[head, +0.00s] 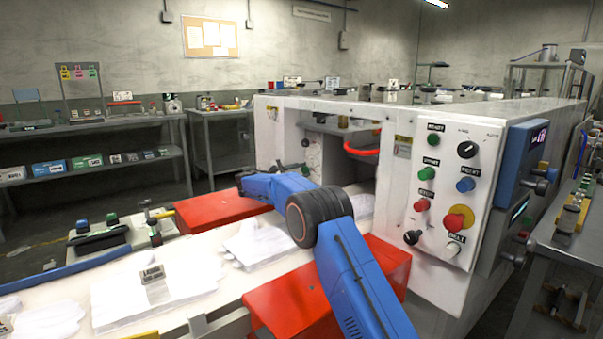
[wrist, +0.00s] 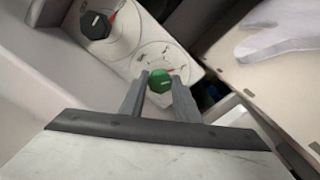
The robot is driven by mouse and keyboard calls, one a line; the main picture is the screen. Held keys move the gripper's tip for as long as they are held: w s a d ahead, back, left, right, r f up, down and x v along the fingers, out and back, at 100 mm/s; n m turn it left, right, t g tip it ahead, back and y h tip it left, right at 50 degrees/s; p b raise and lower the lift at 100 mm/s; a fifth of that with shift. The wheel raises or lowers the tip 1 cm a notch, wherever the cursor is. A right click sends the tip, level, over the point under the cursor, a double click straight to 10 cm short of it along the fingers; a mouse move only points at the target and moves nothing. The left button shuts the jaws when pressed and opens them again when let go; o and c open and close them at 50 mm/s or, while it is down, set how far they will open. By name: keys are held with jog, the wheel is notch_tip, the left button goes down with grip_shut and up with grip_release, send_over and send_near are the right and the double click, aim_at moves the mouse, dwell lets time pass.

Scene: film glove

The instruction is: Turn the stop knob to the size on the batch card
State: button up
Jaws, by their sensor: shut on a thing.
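A round green knob (wrist: 160,84) with a pale pointer line sits on a white dial plate (wrist: 150,55) with dark and red marks, in the wrist view. My gripper (wrist: 161,77) is shut on this knob, one finger on each side. A black knob (wrist: 96,25) with a pale pointer line and a red mark beside it is up and to the left. The lettering around both dials is too small to read. In the head view my blue arm reaches left across the machine, and my gripper is not clearly visible. I cannot tell which card is the batch card.
A pale glove (wrist: 280,35) lies at upper right in the wrist view. A control panel (head: 445,185) stands right of my arm.

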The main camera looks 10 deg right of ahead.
jog(key=shift+f, duration=0.15)
dwell(0.3)
jog(key=o, duration=1)
jog(key=shift+o, duration=0.2)
jog(key=v, duration=1.7)
jog(key=shift+s+a, duration=0.15)
jog(key=shift+a, duration=0.05)
